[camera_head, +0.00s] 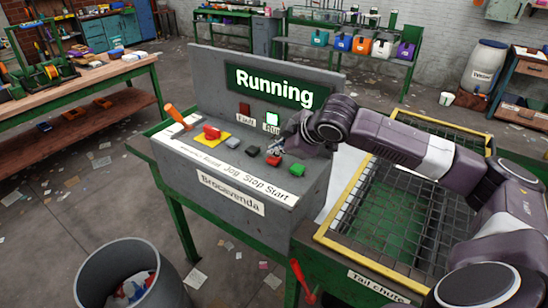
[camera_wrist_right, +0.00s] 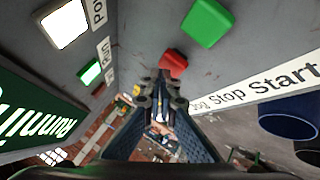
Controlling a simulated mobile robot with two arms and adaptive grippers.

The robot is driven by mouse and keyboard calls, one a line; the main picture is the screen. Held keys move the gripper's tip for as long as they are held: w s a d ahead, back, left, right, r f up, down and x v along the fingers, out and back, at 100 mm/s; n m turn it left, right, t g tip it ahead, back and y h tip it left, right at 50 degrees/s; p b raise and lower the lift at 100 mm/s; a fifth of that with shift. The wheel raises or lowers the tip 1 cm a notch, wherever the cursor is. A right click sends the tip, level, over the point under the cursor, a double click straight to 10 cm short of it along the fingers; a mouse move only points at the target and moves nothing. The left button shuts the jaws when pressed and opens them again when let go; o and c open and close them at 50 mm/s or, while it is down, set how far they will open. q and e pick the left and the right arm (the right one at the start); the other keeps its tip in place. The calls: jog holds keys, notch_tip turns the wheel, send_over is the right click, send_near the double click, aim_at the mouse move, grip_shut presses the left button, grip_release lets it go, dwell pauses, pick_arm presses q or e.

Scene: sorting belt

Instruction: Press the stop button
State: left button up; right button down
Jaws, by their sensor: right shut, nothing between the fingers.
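The grey control console (camera_head: 225,183) has a row of controls above the words Jog, Stop and Start. The red stop button (camera_head: 273,160) sits between a black button (camera_head: 253,150) and the green start button (camera_head: 296,169). In the wrist view the red stop button (camera_wrist_right: 173,64) shows just beyond my fingertips, beside the green button (camera_wrist_right: 208,22). My right gripper (camera_head: 279,149) is shut and empty, close by the red button; I cannot tell whether it touches it. The display (camera_head: 275,86) reads "Running", and the Run lamp (camera_head: 272,118) glows green. My left gripper is out of view.
A red rotary switch on a yellow plate (camera_head: 214,139) and an orange-handled lever (camera_head: 177,117) are on the console's left. A yellow-edged mesh chute (camera_head: 375,262) lies right of it. A grey bin (camera_head: 98,280) stands in front on the floor.

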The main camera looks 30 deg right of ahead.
aim_at(275, 159)
jog(key=shift+f, duration=0.65)
dwell(0.8)
jog(key=shift+r, duration=0.15)
jog(key=shift+r+p, duration=0.85)
jog(key=shift+p, duration=0.35)
notch_tip(275, 159, up, 5)
jog(key=p, duration=0.5)
jog(key=shift+r+p, duration=0.1)
jog(key=shift+p, duration=0.25)
